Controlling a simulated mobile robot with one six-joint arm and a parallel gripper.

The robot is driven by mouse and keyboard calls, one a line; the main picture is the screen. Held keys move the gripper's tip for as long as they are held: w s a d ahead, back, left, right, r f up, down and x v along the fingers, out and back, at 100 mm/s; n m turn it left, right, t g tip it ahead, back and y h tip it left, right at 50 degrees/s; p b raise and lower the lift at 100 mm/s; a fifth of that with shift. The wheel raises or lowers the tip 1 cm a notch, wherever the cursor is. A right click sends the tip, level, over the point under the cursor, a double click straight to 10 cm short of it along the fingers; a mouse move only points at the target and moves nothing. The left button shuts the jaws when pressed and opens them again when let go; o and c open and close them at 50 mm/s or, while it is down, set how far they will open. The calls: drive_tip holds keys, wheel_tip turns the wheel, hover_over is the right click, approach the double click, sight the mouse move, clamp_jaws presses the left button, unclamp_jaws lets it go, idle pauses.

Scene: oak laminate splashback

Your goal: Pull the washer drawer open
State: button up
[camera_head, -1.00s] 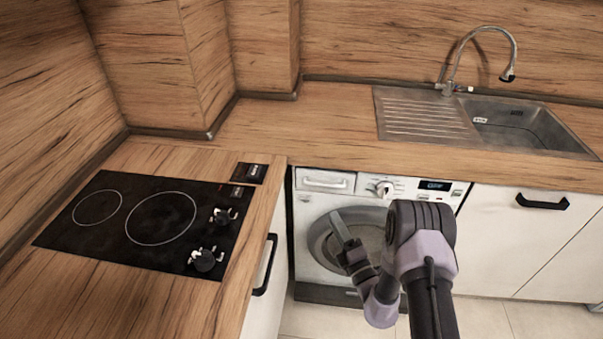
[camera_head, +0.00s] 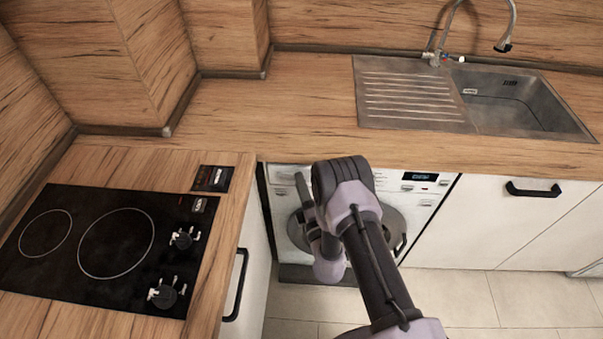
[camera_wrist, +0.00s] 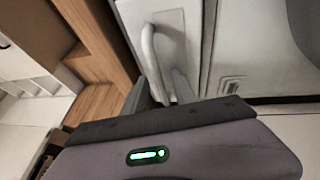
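The washer drawer (camera_head: 283,174) is at the top left of the white washing machine (camera_head: 420,189), under the counter. It looks shut in the head view. In the wrist view the drawer front (camera_wrist: 180,35) carries a pale bar handle (camera_wrist: 149,55). My gripper (camera_wrist: 160,80) is open, with its two fingers apart and the near end of the handle between them in the picture. I cannot tell whether either finger touches the handle. In the head view my gripper (camera_head: 301,183) is in front of the drawer's right part, and my arm hides the dial and some of the round door.
The wooden counter (camera_head: 290,110) overhangs the washer. A cabinet with a black handle (camera_head: 236,285) stands close on the left, under the hob (camera_head: 110,245). A white cabinet (camera_head: 500,225) is on the right. The tiled floor (camera_head: 450,297) in front is clear.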

drive_tip(key=shift+s, duration=0.1)
drive_tip(key=shift+c, duration=0.2)
clamp_jaws()
drive_tip(key=shift+r, duration=0.1)
idle(1.1)
